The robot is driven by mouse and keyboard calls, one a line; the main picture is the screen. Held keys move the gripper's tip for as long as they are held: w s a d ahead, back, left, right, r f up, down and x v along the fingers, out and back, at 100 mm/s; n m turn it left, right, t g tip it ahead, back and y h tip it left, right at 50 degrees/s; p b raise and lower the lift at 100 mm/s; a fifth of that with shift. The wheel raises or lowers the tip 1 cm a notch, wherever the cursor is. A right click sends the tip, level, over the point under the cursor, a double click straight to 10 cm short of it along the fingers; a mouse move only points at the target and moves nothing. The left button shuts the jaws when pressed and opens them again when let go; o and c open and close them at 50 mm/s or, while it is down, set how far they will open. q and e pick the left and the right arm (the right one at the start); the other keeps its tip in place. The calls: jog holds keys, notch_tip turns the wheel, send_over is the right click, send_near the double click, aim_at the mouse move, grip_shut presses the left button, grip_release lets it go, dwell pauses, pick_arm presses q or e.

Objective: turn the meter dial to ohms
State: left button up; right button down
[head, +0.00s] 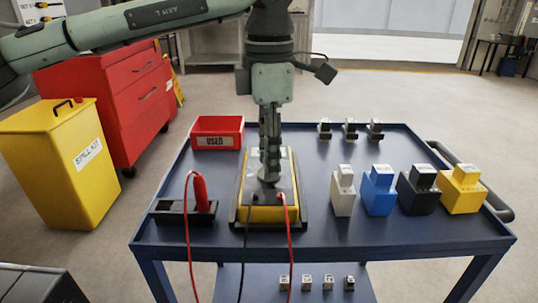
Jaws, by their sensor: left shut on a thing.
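The yellow and dark grey meter (263,215) lies on the blue cart top, left of its middle. My left gripper (269,175) points straight down over the meter's face and is shut on the round grey dial. The gripper fingers hide most of the dial and its markings, so I cannot tell its setting. A black lead and a red lead (289,235) run from the meter's near end over the cart's front edge. My right gripper is not in the view.
A red probe (201,193) stands in a dark holder (168,213) left of the meter. A red bin (218,132) labelled USED sits behind. White, blue (378,190), black and yellow blocks stand to the right, with small parts behind them.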

pick_arm(q)
jog(key=shift+m, duration=0.8)
jog(key=o, duration=1.2)
jog(key=shift+c, duration=0.2)
jog(key=shift+r, duration=0.1)
notch_tip(320, 180, up, 12)
